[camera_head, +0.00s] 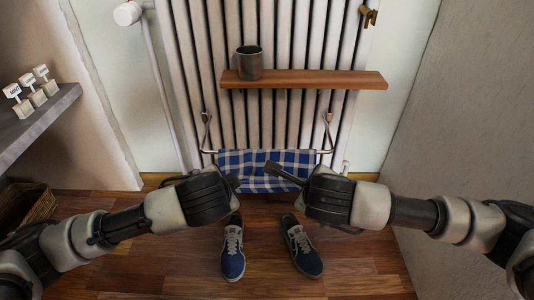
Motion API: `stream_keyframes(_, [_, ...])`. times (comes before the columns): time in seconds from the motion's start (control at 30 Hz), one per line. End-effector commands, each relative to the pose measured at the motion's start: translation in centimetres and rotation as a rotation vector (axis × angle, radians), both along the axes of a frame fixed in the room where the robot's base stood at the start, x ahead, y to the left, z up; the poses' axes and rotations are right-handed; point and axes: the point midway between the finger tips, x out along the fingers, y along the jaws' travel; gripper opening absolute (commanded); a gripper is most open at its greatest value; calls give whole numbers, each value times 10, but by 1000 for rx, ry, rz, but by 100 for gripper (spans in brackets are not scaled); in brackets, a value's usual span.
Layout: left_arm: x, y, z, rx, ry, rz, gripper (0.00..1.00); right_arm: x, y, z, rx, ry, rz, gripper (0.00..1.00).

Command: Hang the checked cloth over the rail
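The blue-and-white checked cloth (252,160) is spread along the metal rail (327,151) low in front of the radiator. Its upper edge lies level with the bar, and the cloth reaches below it; I cannot tell how much hangs behind. My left gripper (235,183) is at the cloth's lower left part. My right gripper (280,171) points left, with a dark finger across the cloth's right part. The grippers hide parts of the cloth's lower area. I cannot see whether either is closed on the cloth.
A wooden shelf (330,79) with a grey metal mug (249,63) is above the rail. Blue shoes (233,252) (306,252) stand on the wooden floor below. A grey ledge (40,122) with small signs is at left, above a wicker basket (28,205). A bare wall is at right.

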Motion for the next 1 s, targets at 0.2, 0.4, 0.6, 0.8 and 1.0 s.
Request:
stream_keyframes(0.2, [1, 3, 0, 7, 0, 10, 0, 1, -3, 0, -7, 0, -10, 0])
stream_keyframes(0.4, [1, 2, 0, 4, 0, 6, 32, 1, -2, 0, -5, 0, -6, 32])
stream_keyframes(0.6, [0, 1, 0, 2, 0, 3, 43, 0, -1, 0, -2, 0, -3, 43])
stream_keyframes(0.8, [0, 0, 0, 1, 1, 1, 43, 0, 0, 0, -2, 0, -2, 43])
stream_keyframes(1.0, [0, 0, 0, 1, 1, 1, 43, 0, 0, 0, -1, 1, -1, 43])
